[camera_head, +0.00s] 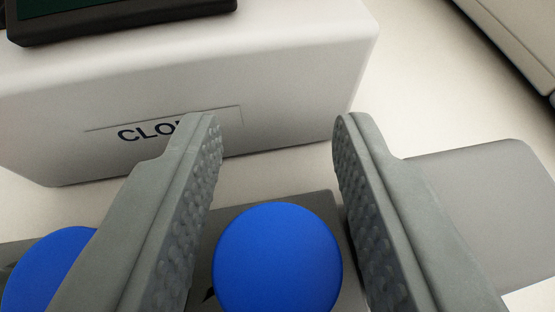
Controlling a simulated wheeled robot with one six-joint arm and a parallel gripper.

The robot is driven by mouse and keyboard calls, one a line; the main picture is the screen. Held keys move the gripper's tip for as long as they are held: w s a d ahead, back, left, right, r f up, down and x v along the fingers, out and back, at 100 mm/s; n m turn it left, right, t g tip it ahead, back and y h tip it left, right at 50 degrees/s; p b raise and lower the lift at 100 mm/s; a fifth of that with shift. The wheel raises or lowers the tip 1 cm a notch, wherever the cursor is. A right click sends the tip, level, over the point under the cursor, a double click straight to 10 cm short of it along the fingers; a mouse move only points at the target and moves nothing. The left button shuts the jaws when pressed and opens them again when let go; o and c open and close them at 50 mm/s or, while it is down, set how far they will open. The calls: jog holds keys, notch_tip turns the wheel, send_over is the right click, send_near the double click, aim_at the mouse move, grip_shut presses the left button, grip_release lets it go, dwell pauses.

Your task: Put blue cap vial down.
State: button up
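A blue cap (277,258) shows from above at the bottom middle, between the two fingers of my gripper (275,125). The fingers are apart, with a gap visible on each side of the cap, so the gripper looks open and not clamped on it. The vial body under the cap is hidden. A second blue cap (50,270) is at the lower left, partly covered by my left finger. A dark grey rack or block (318,203) lies under and behind the caps.
A white box (290,70) with partly hidden lettering "CLO" stands just beyond the fingertips. A black-framed item (120,18) sits on top of it. A flat grey panel (490,200) lies at right. A pale casing (510,35) is at the upper right. Pale surface shows between.

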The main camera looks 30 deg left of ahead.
jog(key=shift+r, duration=0.1)
jog(key=shift+r, duration=0.3)
jog(key=v, duration=1.2)
jog(key=shift+r, duration=0.15)
jog(key=s+a+r+m+g+h, duration=0.1)
jog(key=s+a+m+h, duration=0.1)
jog(key=s+a, duration=0.45)
jog(key=s+a+m+h, duration=0.1)
jog(key=s+a+h, duration=0.2)
jog(key=a, duration=0.6)
jog(key=s+a+r+t, duration=0.2)
jog(key=s+a, duration=0.1)
jog(key=s, duration=0.2)
jog(key=s+a+r+m+t, duration=0.1)
jog(key=s+a+r+t, duration=0.1)
jog(key=s, duration=0.3)
jog(key=s+a+r+m+t+h, duration=0.1)
jog(key=s+a+r+t, duration=0.1)
jog(key=s+a, duration=0.3)
jog(key=shift+s+r, duration=0.25)
jog(key=shift+r, duration=0.45)
